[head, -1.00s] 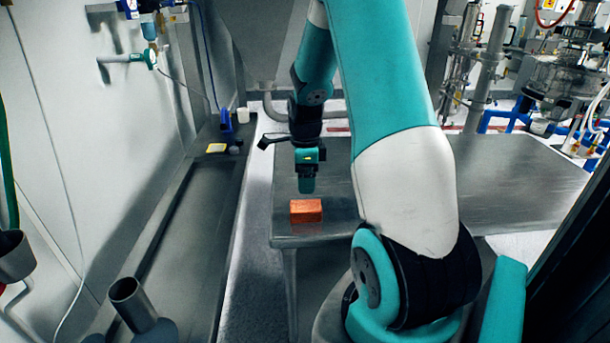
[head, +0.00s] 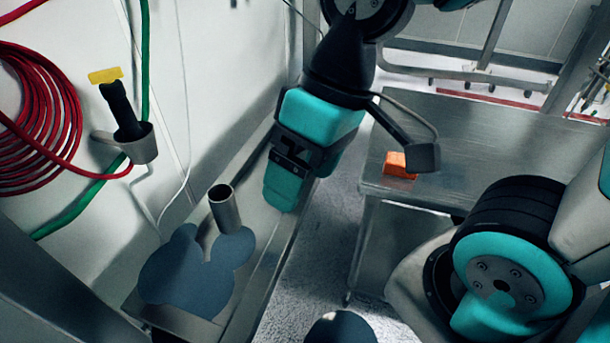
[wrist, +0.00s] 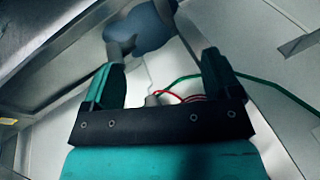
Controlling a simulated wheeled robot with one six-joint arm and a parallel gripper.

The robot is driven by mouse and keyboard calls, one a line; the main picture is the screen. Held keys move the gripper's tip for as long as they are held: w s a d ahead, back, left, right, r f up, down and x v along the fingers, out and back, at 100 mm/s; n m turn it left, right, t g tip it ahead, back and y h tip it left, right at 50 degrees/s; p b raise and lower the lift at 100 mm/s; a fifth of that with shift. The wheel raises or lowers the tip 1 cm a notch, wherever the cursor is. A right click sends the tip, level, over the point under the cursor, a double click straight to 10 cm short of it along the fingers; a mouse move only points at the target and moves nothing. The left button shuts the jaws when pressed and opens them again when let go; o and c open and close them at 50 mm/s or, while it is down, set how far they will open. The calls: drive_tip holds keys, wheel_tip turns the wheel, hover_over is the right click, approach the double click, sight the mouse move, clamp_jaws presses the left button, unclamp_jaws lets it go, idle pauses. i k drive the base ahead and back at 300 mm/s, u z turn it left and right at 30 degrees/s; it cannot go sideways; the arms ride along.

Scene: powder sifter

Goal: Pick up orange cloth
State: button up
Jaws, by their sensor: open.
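The orange cloth (head: 398,163) looks like a small folded block. It lies on the metal table (head: 480,130) near its left end, partly beside a dark part of my wrist in the head view. My gripper (head: 283,192) is left of the table, pointing down over the long trough, apart from the cloth. In the wrist view my gripper (wrist: 160,75) has its two teal fingers spread with nothing between them. The cloth does not show in the wrist view.
A blue-grey rounded object (head: 190,270) with a metal tube (head: 224,208) stands at the trough, near my gripper. It also shows beyond the fingers in the wrist view (wrist: 150,28). A red hose coil (head: 40,125) and a holder (head: 135,147) are on the left wall.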

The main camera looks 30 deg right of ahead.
sight(395, 163)
drive_tip(key=z, duration=1.05)
